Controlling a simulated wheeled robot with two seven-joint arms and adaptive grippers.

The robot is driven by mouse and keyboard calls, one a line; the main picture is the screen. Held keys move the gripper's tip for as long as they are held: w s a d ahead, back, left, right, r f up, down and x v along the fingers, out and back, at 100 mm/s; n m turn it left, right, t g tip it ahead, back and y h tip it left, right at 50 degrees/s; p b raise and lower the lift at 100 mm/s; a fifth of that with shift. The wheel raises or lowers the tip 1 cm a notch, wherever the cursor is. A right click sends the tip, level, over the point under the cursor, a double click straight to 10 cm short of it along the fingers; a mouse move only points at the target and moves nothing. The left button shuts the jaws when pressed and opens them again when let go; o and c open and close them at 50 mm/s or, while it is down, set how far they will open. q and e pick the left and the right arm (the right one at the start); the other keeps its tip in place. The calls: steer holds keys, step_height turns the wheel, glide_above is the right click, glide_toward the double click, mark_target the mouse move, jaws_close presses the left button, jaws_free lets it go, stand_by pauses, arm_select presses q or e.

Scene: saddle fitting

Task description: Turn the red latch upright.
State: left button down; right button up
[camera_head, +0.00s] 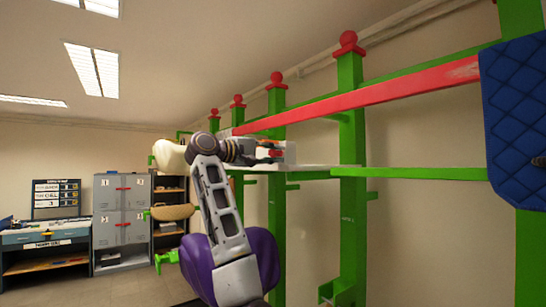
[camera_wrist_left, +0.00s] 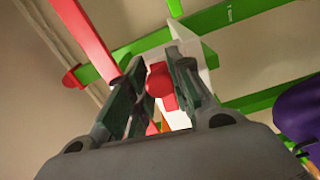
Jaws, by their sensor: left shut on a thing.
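My left gripper (camera_head: 268,150) reaches up to a white box-like part (camera_head: 290,152) on a white shelf of the green frame. In the left wrist view, the red latch (camera_wrist_left: 161,86) sits between the two dark fingers of my left gripper (camera_wrist_left: 157,68), which is shut on it. A white housing (camera_wrist_left: 195,55) stands behind the latch. In the head view only a small patch of red shows by the fingers, so the latch's angle is hard to tell. My right gripper is not in view.
A green frame (camera_head: 351,190) with a long red rail (camera_head: 370,95) runs along the right wall. A blue quilted pad (camera_head: 515,120) hangs at the far right. Grey lockers (camera_head: 122,200) and a workbench (camera_head: 45,240) stand farther back.

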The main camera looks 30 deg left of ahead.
arm_select(q)
steer(key=m+b, duration=0.1)
steer(key=m, duration=0.1)
steer(key=m+b, duration=0.1)
steer(key=shift+a+f+m, duration=0.1)
steer(key=shift+f+m, duration=0.1)
steer(key=shift+m, duration=0.2)
steer(key=m+b, duration=0.1)
steer(key=m, duration=0.2)
steer(key=shift+m, duration=0.3)
steer(key=m, duration=0.4)
steer(key=shift+m, duration=0.3)
steer(key=m, duration=0.4)
steer(key=shift+m, duration=0.3)
